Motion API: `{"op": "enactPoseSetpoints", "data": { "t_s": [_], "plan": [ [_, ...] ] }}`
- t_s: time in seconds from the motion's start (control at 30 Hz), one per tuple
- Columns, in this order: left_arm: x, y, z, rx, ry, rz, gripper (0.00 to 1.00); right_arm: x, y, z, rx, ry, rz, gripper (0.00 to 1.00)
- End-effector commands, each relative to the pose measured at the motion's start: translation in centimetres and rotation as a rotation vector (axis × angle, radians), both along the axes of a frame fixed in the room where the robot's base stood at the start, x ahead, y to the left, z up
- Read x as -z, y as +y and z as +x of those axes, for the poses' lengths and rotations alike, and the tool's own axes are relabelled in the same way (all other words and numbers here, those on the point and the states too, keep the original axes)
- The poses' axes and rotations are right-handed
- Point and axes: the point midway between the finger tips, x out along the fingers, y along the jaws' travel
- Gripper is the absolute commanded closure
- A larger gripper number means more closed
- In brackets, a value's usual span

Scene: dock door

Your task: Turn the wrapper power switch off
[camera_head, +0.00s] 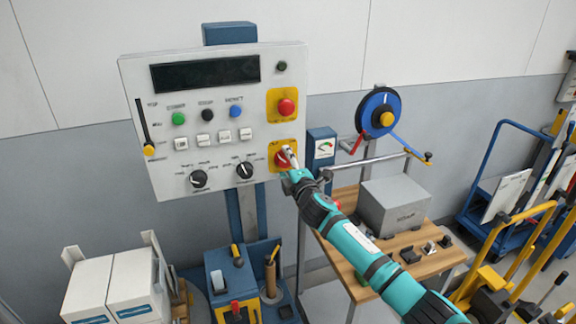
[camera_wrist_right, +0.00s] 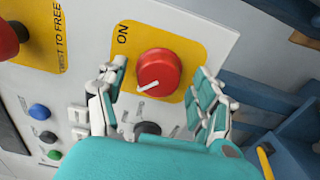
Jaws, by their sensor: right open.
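The wrapper power switch (camera_head: 281,160) is a red rotary knob on a yellow plate, low on the right side of the white control panel (camera_head: 222,148). The right wrist view shows the knob (camera_wrist_right: 158,70) close up, with a white pointer line slanting to its lower left and the word ON printed on the plate. My right gripper (camera_head: 290,156) is in front of the knob and partly hides it in the head view. In the right wrist view its open fingers (camera_wrist_right: 158,85) stand on either side of the knob, apart from it. My left gripper is not in view.
A red emergency button (camera_head: 286,106) on another yellow plate sits just above the switch. Black dials (camera_head: 244,170), white buttons and a lever (camera_head: 147,140) are to the left. A wooden bench (camera_head: 400,243) with a grey box (camera_head: 394,205) stands at the right, below my arm.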

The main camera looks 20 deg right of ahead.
Motion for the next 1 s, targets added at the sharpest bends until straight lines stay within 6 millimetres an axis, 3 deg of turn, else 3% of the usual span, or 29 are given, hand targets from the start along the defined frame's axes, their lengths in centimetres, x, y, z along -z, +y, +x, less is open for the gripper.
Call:
{"op": "enactPoseSetpoints", "data": {
  "t_s": [0.27, 0.7, 1.0],
  "plan": [
    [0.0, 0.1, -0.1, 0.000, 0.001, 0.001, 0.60, 0.1, -0.1, -2.1, -0.001, -0.001, -0.001, 0.32],
    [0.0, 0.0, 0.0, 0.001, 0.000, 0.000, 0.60, 0.2, -0.3, -10.1, -0.001, 0.002, -0.001, 0.32],
    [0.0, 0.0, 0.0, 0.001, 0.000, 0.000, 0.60, 0.0, -0.4, -12.0, 0.001, 0.001, -0.001, 0.32]
  ]
}}
